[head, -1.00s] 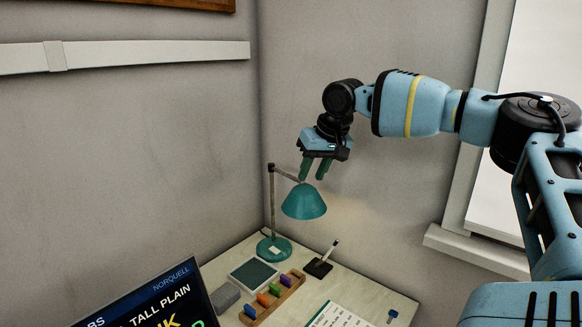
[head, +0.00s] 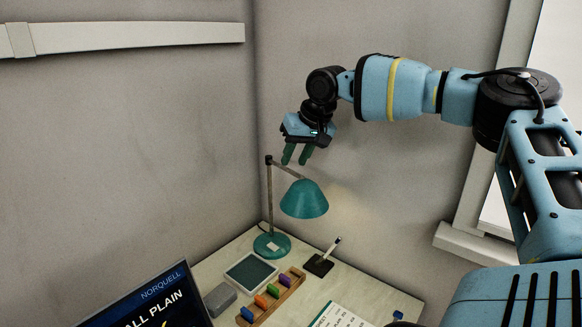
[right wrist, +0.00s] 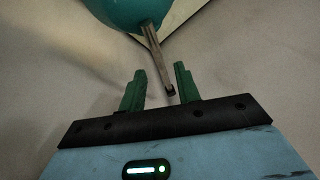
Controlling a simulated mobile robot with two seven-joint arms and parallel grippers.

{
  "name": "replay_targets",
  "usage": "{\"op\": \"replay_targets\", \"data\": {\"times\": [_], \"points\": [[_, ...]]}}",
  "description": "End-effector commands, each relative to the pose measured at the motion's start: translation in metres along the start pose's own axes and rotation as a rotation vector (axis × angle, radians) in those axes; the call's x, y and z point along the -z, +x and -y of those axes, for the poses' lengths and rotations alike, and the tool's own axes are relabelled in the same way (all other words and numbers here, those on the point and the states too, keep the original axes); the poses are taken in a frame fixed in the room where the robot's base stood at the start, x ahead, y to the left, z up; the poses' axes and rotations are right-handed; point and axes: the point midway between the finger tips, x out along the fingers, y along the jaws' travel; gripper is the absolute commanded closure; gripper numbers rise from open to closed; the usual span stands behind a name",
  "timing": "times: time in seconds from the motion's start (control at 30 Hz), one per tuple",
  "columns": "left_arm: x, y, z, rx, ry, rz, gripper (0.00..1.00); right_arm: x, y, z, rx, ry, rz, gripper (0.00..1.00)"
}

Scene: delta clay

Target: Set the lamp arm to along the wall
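The desk lamp has a teal base (head: 263,247), an upright post (head: 269,200), and a teal shade (head: 304,200) at the end of a thin lamp arm (head: 283,168). The arm slants from the post's top toward the right in the head view. My right gripper (head: 296,160) is open, with its green fingers pointing down just above the lamp arm. In the right wrist view, the fingers (right wrist: 160,88) are apart and empty, and the lamp arm's dark end (right wrist: 170,91) shows between them in the picture. Whether they touch is unclear. My left gripper is out of view.
The desk (head: 345,290) stands in a wall corner. It bears a dark-faced pad (head: 251,271), a rack of coloured blocks (head: 271,298), a pen holder (head: 318,265) and a paper sheet (head: 343,316). A screen (head: 150,303) is at lower left.

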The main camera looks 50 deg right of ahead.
Motion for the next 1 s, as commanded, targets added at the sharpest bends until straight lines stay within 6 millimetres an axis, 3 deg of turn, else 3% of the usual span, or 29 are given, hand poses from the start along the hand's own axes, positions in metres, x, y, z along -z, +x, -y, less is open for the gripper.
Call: {"op": "replay_targets", "data": {"times": [0.1,0.3,0.63,0.87,1.0], "points": [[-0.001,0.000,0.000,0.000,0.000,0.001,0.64,0.000,0.018,0.000,-0.001,-0.001,0.001,0.67],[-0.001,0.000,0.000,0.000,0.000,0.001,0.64,0.000,0.035,0.000,0.000,0.000,0.000,0.67],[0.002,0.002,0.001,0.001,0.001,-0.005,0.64,0.000,0.037,0.000,0.001,0.000,-0.001,0.67],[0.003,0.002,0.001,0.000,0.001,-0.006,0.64,0.000,0.037,0.000,0.000,0.000,-0.001,0.98],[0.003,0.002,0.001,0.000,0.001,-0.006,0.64,0.000,0.037,0.000,0.000,0.000,-0.001,1.00]]}}
